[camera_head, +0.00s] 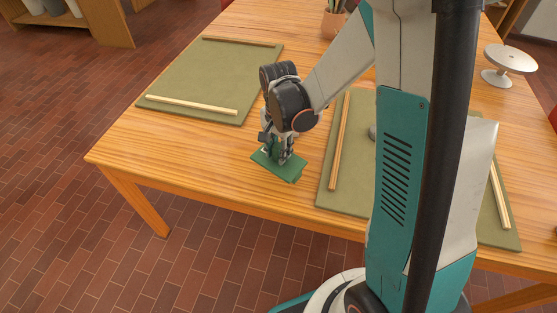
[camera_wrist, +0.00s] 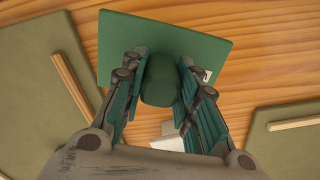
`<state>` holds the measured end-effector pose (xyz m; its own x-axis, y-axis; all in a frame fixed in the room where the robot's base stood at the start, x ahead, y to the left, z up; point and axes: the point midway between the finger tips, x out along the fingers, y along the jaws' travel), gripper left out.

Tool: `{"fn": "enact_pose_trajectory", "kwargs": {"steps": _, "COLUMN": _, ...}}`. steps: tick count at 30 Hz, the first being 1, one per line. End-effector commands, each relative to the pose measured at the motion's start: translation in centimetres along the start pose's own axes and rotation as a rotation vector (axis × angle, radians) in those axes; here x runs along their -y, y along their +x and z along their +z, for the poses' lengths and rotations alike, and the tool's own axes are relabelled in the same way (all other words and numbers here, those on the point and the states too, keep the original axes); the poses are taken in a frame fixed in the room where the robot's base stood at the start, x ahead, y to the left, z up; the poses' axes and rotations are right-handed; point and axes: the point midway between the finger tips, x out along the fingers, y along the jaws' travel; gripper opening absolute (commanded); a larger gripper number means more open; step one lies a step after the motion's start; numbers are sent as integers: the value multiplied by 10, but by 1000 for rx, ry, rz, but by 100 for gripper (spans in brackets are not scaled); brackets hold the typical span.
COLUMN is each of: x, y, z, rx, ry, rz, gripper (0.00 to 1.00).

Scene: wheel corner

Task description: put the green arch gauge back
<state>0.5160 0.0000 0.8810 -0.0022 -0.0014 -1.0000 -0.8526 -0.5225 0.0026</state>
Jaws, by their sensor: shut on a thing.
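The green arch gauge (camera_wrist: 165,32) shows in the wrist view as a flat green plate with a rounded green grip rising from it. My gripper (camera_wrist: 160,88) has its fingers on both sides of that grip and is shut on it. In the head view the gauge's green plate (camera_head: 289,172) shows under my gripper (camera_head: 281,150), near the front edge of the table. I cannot tell whether the plate touches the wood or is just above it. The arch is hidden or not clear in either view.
An olive mat (camera_head: 215,82) with wooden strips lies to the left on the wooden table (camera_head: 225,150). Another olive mat (camera_head: 350,180) with strips lies to the right, partly behind my arm. A pale round stand (camera_head: 510,58) and a pot (camera_head: 332,25) stand farther back.

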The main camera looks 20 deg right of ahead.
Motion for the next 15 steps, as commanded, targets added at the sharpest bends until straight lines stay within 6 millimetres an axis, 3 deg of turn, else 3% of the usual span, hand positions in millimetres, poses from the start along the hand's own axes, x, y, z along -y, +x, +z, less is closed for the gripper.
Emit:
{"fn": "enact_pose_trajectory", "kwargs": {"steps": 8, "x": 0, "y": 38, "z": 0, "rx": 0, "ry": 0, "rz": 0, "gripper": 2}}
{"fn": "enact_pose_trajectory", "kwargs": {"steps": 15, "x": 0, "y": 39, "z": 0, "rx": 0, "ry": 0, "rz": 0, "gripper": 2}}
